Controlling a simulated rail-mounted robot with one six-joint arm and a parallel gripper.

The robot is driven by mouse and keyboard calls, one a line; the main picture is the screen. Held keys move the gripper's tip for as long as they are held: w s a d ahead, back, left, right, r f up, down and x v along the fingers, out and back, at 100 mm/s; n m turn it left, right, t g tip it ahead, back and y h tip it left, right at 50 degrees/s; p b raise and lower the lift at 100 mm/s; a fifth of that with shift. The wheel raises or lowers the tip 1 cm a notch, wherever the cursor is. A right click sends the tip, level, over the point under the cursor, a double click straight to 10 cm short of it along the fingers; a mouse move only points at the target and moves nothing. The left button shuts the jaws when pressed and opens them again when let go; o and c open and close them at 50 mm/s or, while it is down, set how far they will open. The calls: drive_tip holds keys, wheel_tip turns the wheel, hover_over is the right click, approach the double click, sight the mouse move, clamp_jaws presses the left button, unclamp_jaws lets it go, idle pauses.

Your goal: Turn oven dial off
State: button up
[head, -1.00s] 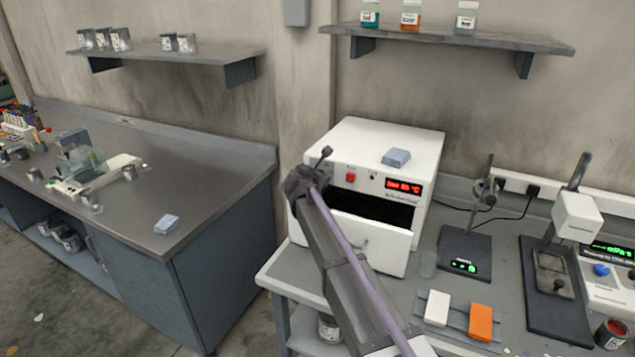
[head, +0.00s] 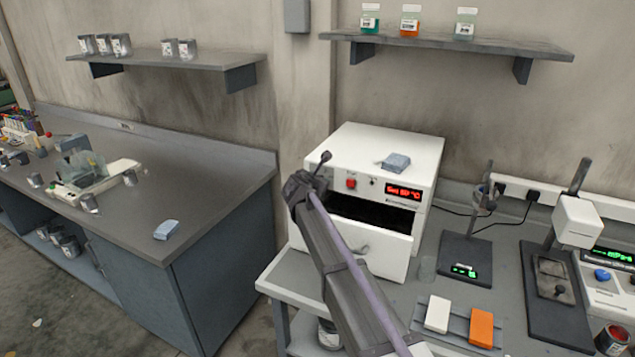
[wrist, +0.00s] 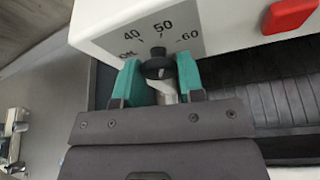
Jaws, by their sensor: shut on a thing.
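The white oven (head: 375,150) stands on the right bench with its front drawer or door (head: 372,245) pulled open. In the wrist view, its black dial (wrist: 158,67) sits on the front panel under the marks Off, 40, 50 and 60. The dial's pointer faces up, near the 50 mark. My gripper (wrist: 159,76) is shut on the dial, one teal finger on each side. In the head view, my gripper (head: 312,182) is at the panel's left end and hides the dial. The red display (head: 403,191) is lit, apparently reading a set temperature; its digits are blurred.
A red switch (head: 351,184) is right of the dial. A blue-grey block (head: 395,162) lies on the oven top. The open drawer is close under my arm. White (head: 437,313) and orange (head: 481,327) blocks lie on a tray in front, and instruments stand at right.

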drive_tip(key=shift+a+f+n+g+h+b, duration=0.1)
drive_tip(key=shift+n+g+h+b, duration=0.4)
drive_tip(key=shift+n+h, duration=1.4)
drive_tip(key=shift+a+f+n+g+h+b, duration=0.15)
drive_tip(key=shift+n+h+b, duration=0.8)
drive_tip(key=shift+n, duration=1.65)
drive_tip(key=shift+d+r, duration=0.1)
drive_tip(key=shift+r, duration=0.05)
drive_tip(key=o, duration=0.9)
